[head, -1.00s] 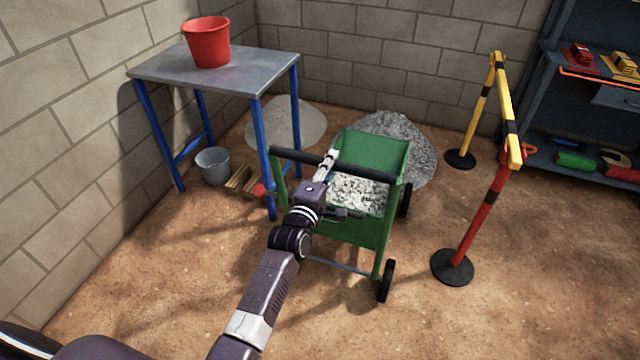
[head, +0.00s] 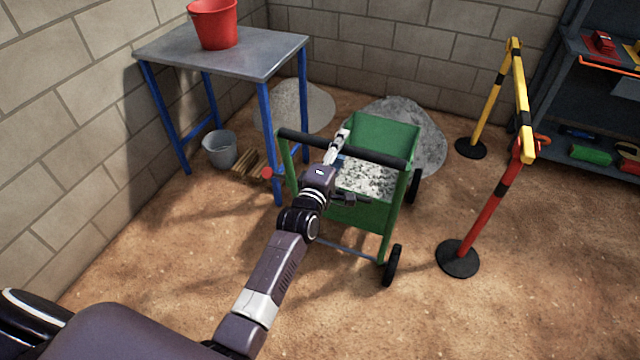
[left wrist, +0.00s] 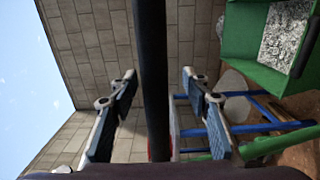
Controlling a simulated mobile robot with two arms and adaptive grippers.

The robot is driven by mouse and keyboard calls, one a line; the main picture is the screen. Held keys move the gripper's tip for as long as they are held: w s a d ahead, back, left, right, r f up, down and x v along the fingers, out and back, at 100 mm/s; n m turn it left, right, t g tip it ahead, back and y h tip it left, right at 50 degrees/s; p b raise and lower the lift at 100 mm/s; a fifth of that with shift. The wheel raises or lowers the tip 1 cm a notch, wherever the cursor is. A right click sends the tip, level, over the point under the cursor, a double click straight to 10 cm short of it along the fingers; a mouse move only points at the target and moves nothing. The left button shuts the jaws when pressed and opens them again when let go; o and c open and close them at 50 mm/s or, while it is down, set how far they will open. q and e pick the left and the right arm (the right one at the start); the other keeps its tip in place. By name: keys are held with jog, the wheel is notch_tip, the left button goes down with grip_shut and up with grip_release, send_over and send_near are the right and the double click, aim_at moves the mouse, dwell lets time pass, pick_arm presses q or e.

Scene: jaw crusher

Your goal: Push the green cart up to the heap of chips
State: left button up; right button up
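The green cart (head: 361,219) stands upright on its wheels in the middle of the head view, with grey-white chips (head: 366,180) inside. Its black handle bar (head: 381,156) is on the near side. My left gripper (head: 338,147) is at this bar. In the left wrist view the bar (left wrist: 152,60) runs between the two spread fingers of my left gripper (left wrist: 158,95), with a gap on each side. The grey heap of chips (head: 425,130) lies just behind the cart, partly hidden by it; I cannot tell if they touch. My right gripper is not in view.
A blue-legged table (head: 265,55) with a red bucket (head: 214,25) stands left of the cart. A grey bucket (head: 219,150), wood pieces (head: 250,167) and a paler heap (head: 305,108) are near it. A red-and-yellow barrier (head: 487,200) stands right. The near floor is clear.

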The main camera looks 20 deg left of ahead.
pick_arm(q)
jog(key=shift+r, duration=0.2)
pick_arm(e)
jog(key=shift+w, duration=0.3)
pick_arm(q)
jog(key=shift+s, duration=0.15)
jog(key=s+p, duration=0.6)
jog(key=s, duration=0.5)
jog(key=shift+s+a, duration=0.25)
jog(key=shift+s, duration=0.15)
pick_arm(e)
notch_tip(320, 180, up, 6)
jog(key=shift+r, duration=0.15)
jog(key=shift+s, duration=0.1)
